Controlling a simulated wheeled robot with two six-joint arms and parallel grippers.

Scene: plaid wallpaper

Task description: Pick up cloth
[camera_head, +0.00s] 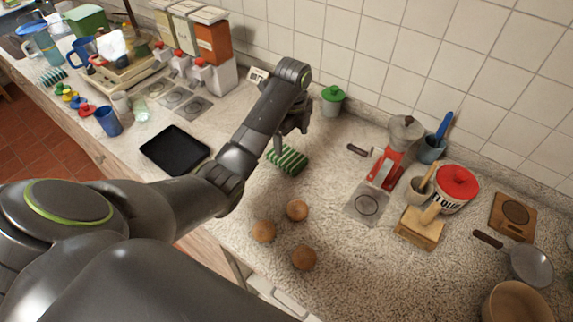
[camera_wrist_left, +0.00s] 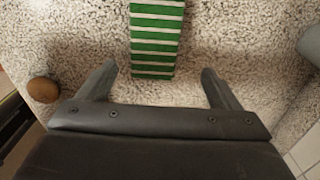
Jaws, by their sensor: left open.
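The cloth (camera_head: 287,160) is green with pale stripes and lies on the speckled counter below my left gripper (camera_head: 290,130). In the left wrist view the cloth (camera_wrist_left: 156,38) runs in from the top edge, and its near end lies between the lines of the two fingers. My left gripper (camera_wrist_left: 158,84) is open and empty, its fingers spread wider than the cloth. In the head view the wrist hides part of the gripper. My right gripper is not in view.
Several brown round items, one of them an egg-like ball (camera_head: 297,210), lie in front of the cloth. A black tray (camera_head: 174,150) is to the left. A green-lidded jar (camera_head: 332,100) stands behind, and a red coffee grinder (camera_head: 386,168) stands to the right.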

